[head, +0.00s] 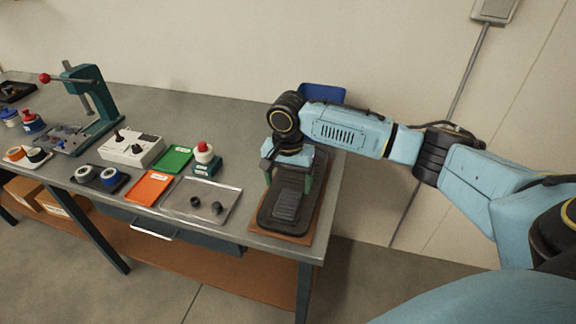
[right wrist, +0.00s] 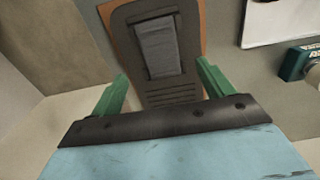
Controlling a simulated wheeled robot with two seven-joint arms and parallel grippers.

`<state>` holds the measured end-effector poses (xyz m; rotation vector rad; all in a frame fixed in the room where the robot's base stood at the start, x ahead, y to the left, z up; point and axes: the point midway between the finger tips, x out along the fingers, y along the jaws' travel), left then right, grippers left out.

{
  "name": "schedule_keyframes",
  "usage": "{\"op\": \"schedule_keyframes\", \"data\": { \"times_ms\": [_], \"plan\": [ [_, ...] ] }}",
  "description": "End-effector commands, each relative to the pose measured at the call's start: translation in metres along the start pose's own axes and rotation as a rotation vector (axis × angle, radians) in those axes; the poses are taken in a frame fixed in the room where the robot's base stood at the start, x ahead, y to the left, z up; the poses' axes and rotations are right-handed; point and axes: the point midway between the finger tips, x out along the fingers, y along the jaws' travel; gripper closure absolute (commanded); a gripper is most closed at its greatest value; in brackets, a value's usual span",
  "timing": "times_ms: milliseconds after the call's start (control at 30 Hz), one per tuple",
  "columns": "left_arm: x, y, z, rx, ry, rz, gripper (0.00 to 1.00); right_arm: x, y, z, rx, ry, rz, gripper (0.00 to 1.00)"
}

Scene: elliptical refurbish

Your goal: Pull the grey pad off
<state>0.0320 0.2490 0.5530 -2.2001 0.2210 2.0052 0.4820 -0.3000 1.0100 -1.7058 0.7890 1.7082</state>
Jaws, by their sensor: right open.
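The grey pad (head: 285,205) lies in the recess of a black foot pedal (head: 268,222) at the right end of the bench. In the right wrist view the pad (right wrist: 158,48) is a ribbed grey strip between the raised edges of the pedal. My right gripper (head: 287,181) is above the pedal, pointing down, with its green fingers apart and nothing between them. In the right wrist view the gripper (right wrist: 161,82) straddles the pedal's width, and the pad is beyond the fingertips. I cannot tell its exact height. My left gripper is out of view.
The pedal rests on a brown board (head: 290,239). A blue bin (head: 323,93) is behind my arm.

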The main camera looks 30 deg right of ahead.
Motion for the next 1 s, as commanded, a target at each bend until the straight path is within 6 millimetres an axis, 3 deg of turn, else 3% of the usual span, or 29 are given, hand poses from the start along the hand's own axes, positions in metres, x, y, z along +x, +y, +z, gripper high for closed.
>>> {"op": "schedule_keyframes", "data": {
  "times_ms": [100, 300, 500, 767, 1000],
  "plan": [
    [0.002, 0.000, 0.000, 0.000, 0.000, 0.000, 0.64, 0.024, 0.000, 0.000, 0.001, 0.000, 0.003, 0.20],
    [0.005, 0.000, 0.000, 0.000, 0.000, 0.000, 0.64, 0.054, 0.000, 0.000, -0.002, 0.000, 0.000, 0.20],
    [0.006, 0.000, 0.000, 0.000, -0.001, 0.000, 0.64, 0.066, 0.000, 0.000, -0.002, 0.001, 0.000, 0.20],
    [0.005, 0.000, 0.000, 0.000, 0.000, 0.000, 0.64, 0.067, 0.000, 0.000, -0.002, 0.002, -0.001, 0.20],
    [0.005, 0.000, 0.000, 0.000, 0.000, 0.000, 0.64, 0.067, 0.000, 0.000, -0.002, 0.002, -0.001, 0.47]
  ]
}}
